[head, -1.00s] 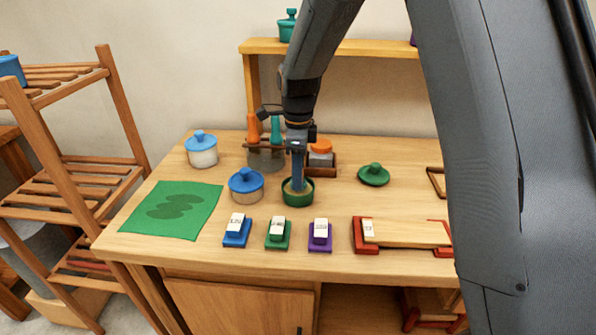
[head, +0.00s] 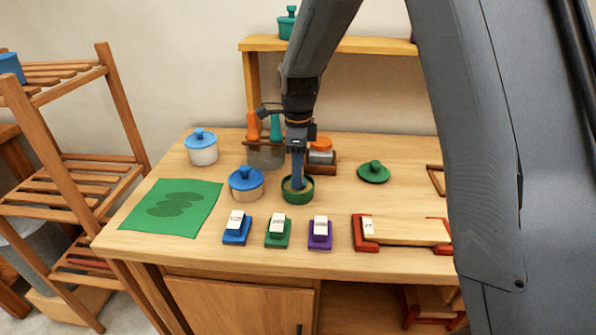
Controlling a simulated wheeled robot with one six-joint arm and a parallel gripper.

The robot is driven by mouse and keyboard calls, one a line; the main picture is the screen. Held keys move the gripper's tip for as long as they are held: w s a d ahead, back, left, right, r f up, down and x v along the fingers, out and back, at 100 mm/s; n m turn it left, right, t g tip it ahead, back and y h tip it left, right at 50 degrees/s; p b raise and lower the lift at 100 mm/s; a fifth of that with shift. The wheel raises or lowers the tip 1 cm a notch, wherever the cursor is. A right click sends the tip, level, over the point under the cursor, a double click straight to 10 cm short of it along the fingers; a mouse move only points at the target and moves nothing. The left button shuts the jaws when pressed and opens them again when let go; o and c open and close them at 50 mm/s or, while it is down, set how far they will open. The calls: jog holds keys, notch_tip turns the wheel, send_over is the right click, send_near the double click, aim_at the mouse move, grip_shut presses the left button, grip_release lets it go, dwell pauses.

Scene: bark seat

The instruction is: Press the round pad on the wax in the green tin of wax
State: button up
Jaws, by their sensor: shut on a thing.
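The green tin of wax (head: 298,198) stands open on the table, with a little tan showing inside its rim. My gripper (head: 298,180) points straight down into the tin's mouth. It is shut on the round pad, which is low inside the tin and mostly hidden by the fingers and the rim. I cannot tell from this view how firmly the pad touches the wax. A green lid (head: 373,173) with a knob lies on the table to the right of the tin.
A blue-lidded tin (head: 246,184) stands close left of the green tin. Blue (head: 237,231), green (head: 278,232) and purple (head: 320,234) blocks stand in front. A green mat (head: 172,208) lies left.

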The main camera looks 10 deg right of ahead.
jog(key=shift+s+f, duration=0.1)
jog(key=shift+f, duration=0.3)
dwell(1.8)
jog(key=shift+r+p, duration=2.85)
jog(key=shift+r, duration=0.75)
